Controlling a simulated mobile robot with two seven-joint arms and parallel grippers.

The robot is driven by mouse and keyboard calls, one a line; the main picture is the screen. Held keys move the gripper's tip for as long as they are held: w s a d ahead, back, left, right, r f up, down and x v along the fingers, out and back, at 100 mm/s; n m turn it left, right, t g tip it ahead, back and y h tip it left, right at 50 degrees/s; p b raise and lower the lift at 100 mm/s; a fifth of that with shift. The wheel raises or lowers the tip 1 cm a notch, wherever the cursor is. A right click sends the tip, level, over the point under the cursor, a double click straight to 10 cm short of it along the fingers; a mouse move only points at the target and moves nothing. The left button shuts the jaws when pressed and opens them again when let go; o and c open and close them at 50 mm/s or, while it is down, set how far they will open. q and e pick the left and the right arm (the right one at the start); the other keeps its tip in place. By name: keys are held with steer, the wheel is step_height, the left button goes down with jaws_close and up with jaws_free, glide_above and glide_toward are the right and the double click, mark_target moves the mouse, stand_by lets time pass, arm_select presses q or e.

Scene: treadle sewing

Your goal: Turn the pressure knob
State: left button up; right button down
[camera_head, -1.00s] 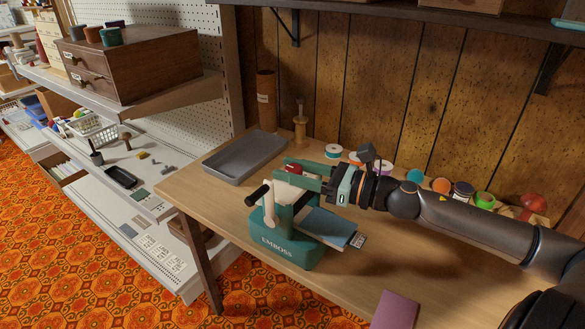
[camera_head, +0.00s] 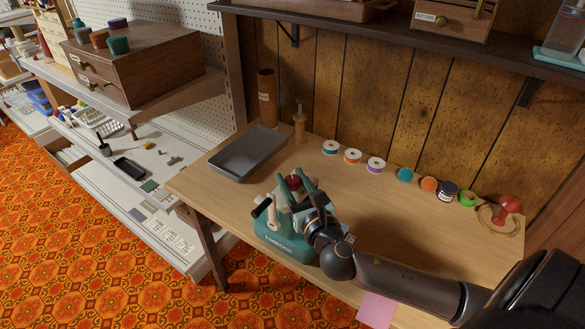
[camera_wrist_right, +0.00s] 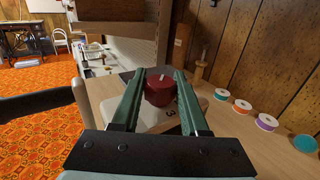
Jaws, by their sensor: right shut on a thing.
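The green embosser (camera_head: 283,243) stands at the front edge of the wooden table, with a black-ended lever (camera_head: 262,207) on its left. The red pressure knob (camera_head: 293,182) is on its top. In the right wrist view the knob (camera_wrist_right: 159,90) has a pale pointer line, and a digit 3 shows on the pale dial near it. My right gripper (camera_head: 294,183) reaches in from the front right, its two green fingers on either side of the knob, shut on it. The wrist hides the embosser's front right part. My left gripper is out of view.
A grey tray (camera_head: 248,156) lies behind the embosser to the left. A wooden spindle (camera_head: 299,124) and several thread spools stand along the back wall. A pink sheet (camera_head: 376,309) lies at the front edge. The table's middle right is clear.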

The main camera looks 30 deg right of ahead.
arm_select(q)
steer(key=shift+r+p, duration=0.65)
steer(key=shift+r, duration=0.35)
arm_select(e)
steer(key=shift+m+g+h, duration=0.4)
steer(key=shift+m+h, duration=0.6)
steer(key=shift+h, duration=0.5)
steer(key=shift+c, duration=2.1)
jaws_free()
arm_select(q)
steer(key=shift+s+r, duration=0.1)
